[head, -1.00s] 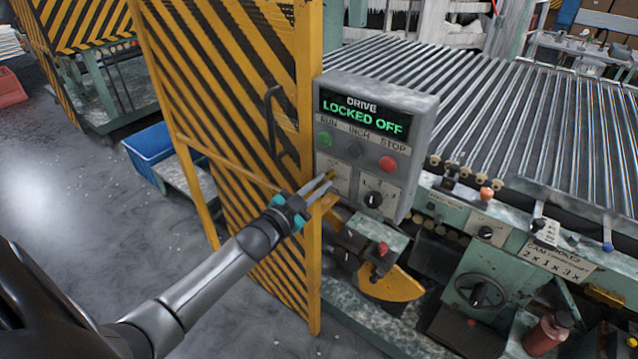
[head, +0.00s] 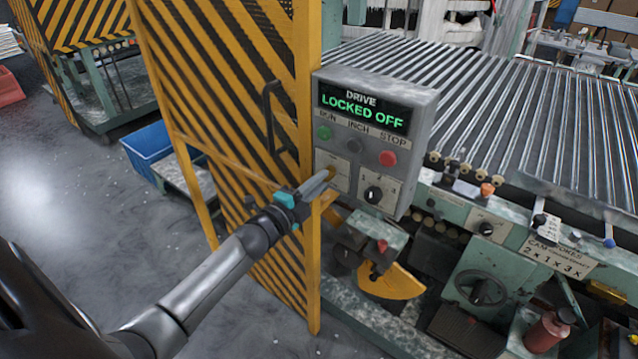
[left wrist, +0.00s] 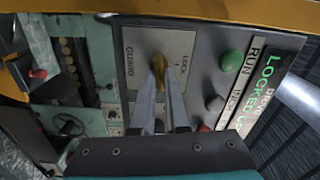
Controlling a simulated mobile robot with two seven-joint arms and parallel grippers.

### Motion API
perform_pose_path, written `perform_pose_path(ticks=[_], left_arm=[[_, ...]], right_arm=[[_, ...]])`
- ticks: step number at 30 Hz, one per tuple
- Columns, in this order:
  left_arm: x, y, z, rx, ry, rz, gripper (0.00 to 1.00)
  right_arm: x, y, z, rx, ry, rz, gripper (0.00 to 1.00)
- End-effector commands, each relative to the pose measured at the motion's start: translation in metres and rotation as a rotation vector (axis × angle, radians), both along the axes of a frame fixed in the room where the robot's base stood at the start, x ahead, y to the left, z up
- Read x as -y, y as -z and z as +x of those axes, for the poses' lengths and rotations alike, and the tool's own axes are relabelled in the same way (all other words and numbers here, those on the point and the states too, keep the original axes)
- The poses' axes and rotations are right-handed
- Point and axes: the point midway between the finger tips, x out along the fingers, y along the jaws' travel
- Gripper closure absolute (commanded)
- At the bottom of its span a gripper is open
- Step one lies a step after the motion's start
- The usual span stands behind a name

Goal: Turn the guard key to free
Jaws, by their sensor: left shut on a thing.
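The guard key (left wrist: 158,64) is a small brass-coloured piece on a plate marked GUARD and LOCK in the left wrist view. In the head view only a bit of the brass key (head: 332,172) shows past the fingertips. My left gripper (head: 327,176) is at the lower left of the drive panel (head: 425,130), its fingers shut on the key; they also show in the left wrist view (left wrist: 160,85). The panel's display (head: 362,108) reads LOCKED OFF in green. My right gripper is not in view.
The panel carries a green button (head: 325,132), a red button (head: 388,158) and a black selector knob (head: 373,194). A yellow-and-black striped guard door (head: 225,80) with a dark handle stands close left of it. Metal rollers (head: 480,110) lie behind the panel.

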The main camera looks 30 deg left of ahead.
Motion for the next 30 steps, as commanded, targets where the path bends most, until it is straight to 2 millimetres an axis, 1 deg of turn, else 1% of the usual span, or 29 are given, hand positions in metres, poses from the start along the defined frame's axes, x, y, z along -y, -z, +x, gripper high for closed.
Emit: perform_pose_path(ticks=[3, 9, 15, 27, 28, 30], left_arm=[[0.0, 0.0016, -0.0003, 0.004, -0.001, 0.066, 1.0], [0.0001, 0.0016, -0.0003, 0.01, 0.0, 0.138, 1.0], [0.0001, 0.0014, -0.0003, 0.012, 0.0, 0.169, 1.0], [0.0001, 0.0013, -0.0003, 0.012, 0.0, 0.175, 1.0], [0.0001, 0.0013, -0.0003, 0.012, 0.0, 0.175, 0.84], [0.0001, 0.0013, -0.0003, 0.012, 0.0, 0.174, 0.76]], right_arm=[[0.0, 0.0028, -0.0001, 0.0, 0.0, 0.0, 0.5], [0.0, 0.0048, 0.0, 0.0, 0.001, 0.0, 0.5], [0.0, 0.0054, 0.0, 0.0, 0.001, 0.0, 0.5], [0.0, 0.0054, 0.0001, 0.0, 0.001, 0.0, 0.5], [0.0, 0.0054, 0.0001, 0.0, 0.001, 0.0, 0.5], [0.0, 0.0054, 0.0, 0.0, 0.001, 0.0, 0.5]])
